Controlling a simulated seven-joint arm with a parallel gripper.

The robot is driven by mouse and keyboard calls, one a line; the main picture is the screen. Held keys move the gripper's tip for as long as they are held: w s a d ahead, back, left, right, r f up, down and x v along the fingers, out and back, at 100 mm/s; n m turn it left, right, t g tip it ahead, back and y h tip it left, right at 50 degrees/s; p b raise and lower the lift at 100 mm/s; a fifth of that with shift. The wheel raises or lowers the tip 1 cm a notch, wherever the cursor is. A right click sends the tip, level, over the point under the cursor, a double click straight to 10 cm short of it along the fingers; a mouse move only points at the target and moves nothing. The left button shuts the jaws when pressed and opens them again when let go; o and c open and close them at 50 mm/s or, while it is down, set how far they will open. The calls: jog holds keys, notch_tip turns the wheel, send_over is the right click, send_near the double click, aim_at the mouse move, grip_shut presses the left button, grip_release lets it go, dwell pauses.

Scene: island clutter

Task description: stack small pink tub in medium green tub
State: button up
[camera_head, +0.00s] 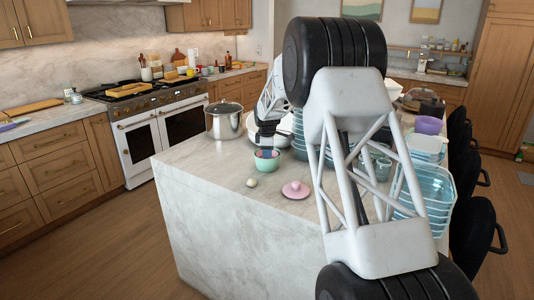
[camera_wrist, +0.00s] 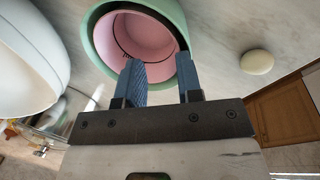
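The small pink tub (camera_wrist: 135,38) sits inside the medium green tub (camera_wrist: 97,40) in the wrist view, with the green rim showing around it. In the head view the green tub (camera_head: 266,166) stands on the island top beside the large pot, and a pinkish rim shows inside it. My gripper (camera_wrist: 160,75) is at the near edge of the tubs, its two blue fingers apart with a gap between them. The fingertips overlap the near rim in the picture; I cannot tell whether they touch it. In the head view my arm hides much of the gripper.
A steel pot (camera_head: 223,121) stands left of the tubs. A pale round object (camera_head: 251,182) and a pink lid-like disc (camera_head: 295,190) lie in front. Stacked clear blue containers (camera_head: 428,190) stand at right. A white bowl (camera_wrist: 25,55) is close at left in the wrist view. The island's front left is clear.

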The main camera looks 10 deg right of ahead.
jog(key=v, duration=1.2)
jog(key=shift+r, duration=0.3)
dwell(0.3)
jog(key=s+a+r+m, duration=0.1)
jog(key=s+r+m, duration=0.15)
jog(key=s, duration=0.85)
jog(key=s+a+r+m, duration=0.1)
jog(key=s+r+m, duration=0.15)
jog(key=s, duration=0.75)
jog(key=s+a+r+m, duration=0.15)
jog(key=s+r, duration=0.25)
jog(key=s, duration=0.7)
jog(key=s+f+m, duration=0.3)
jog(key=s, duration=0.8)
jog(key=s+a+f+m, duration=0.1)
jog(key=s+f+m, duration=0.2)
jog(key=s, duration=0.9)
jog(key=s+f+m, duration=0.3)
jog(key=s, duration=0.8)
jog(key=shift+s+a+f+y, duration=0.25)
jog(key=shift+s+f+y, duration=0.05)
